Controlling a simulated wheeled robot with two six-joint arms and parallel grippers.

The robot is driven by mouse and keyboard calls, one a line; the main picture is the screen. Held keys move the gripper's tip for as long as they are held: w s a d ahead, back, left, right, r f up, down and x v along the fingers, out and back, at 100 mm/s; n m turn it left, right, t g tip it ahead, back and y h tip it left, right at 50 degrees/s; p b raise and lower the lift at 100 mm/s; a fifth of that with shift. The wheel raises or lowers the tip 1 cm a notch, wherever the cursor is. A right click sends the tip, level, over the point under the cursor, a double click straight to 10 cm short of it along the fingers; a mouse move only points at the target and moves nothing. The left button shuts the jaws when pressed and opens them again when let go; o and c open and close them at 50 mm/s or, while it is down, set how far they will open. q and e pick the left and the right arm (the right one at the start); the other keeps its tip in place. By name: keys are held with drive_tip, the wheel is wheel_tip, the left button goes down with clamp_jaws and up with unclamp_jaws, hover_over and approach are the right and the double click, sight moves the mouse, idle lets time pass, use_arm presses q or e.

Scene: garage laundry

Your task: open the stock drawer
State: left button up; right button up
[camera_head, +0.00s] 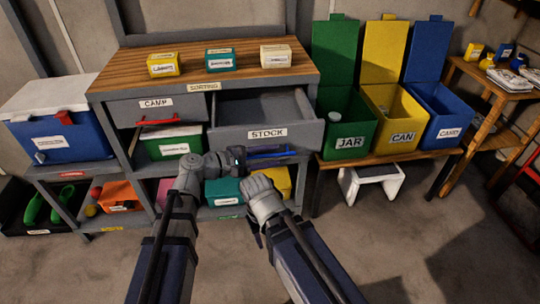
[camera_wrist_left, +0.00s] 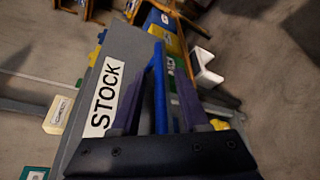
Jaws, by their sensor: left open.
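The grey stock drawer (camera_head: 267,134), labelled STOCK, is pulled well out of the sorting bench, and its empty inside shows. Its blue handle (camera_head: 270,154) runs along the front below the label. My left gripper (camera_head: 240,155) is at the left end of this handle. In the left wrist view the blue handle (camera_wrist_left: 159,92) lies between the spread fingers of the left gripper (camera_wrist_left: 163,80), beside the drawer front (camera_wrist_left: 125,45). The jaws are open around it. My right gripper (camera_head: 256,230) hangs low in front of the bench, mostly hidden by its own wrist; its jaws cannot be made out.
The CAMP drawer (camera_head: 157,107) with a red handle is left of the stock drawer, shut. Three boxes stand on the wooden bench top (camera_head: 215,67). Green, yellow and blue bins (camera_head: 392,120) stand right of the drawer. The floor (camera_head: 420,240) at the front right is clear.

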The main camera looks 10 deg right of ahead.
use_arm(q)
drive_tip(key=p+v, duration=0.1)
drive_tip(key=v, duration=0.6)
drive_tip(key=shift+s+a+p, duration=0.15)
drive_tip(key=shift+a+p, duration=0.15)
drive_tip(key=shift+a, duration=0.05)
use_arm(e)
drive_tip(key=shift+r, duration=0.8)
drive_tip(key=shift+a, duration=0.15)
